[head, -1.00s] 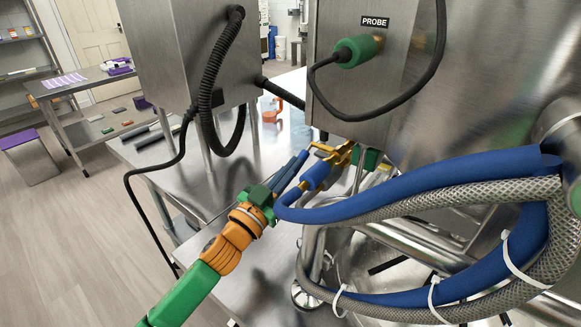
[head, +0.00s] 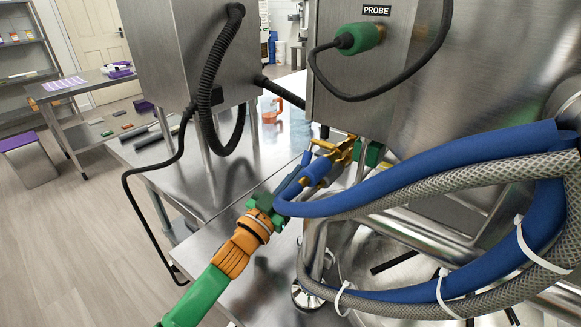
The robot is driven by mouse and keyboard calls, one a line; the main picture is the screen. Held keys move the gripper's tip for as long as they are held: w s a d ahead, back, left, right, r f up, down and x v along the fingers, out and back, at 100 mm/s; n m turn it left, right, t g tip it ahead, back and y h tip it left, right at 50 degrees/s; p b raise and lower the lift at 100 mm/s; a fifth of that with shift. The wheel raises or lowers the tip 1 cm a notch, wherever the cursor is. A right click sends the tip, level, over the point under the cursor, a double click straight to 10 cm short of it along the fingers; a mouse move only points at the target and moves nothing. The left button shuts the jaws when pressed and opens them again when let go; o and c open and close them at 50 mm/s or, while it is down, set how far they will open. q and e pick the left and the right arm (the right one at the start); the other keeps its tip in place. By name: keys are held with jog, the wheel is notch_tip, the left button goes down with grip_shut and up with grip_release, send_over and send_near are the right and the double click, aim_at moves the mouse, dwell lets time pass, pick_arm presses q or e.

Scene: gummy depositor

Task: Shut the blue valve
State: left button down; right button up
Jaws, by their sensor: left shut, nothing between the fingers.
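The blue valve has a blue handle (head: 317,172) attached to a brass body (head: 340,151), under the steel box labelled PROBE. The handle points down and to the left from the brass. My left gripper (head: 304,160) is shut and empty, with its dark blue fingers right beside the handle on its left. I cannot tell whether the fingers touch it. The blue hose hides the handle's lower end in part. My right gripper is not in view.
A thick blue hose (head: 420,180) and a braided hose (head: 450,187) loop close to the right of my left gripper. A black cable (head: 130,190) hangs at the left.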

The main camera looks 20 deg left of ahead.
pick_arm(q)
jog(key=shift+w+d+f+b, duration=0.25)
jog(key=shift+w+f+b, duration=0.15)
jog(key=shift+w+f, duration=0.4)
jog(key=shift+w, duration=0.15)
jog(key=shift+f, duration=0.1)
jog(key=s+a+b, duration=0.1)
jog(key=s+a, duration=0.2)
jog(key=s, duration=0.9)
jog(key=shift+s+a+b, duration=0.35)
jog(key=shift+a+b, duration=0.05)
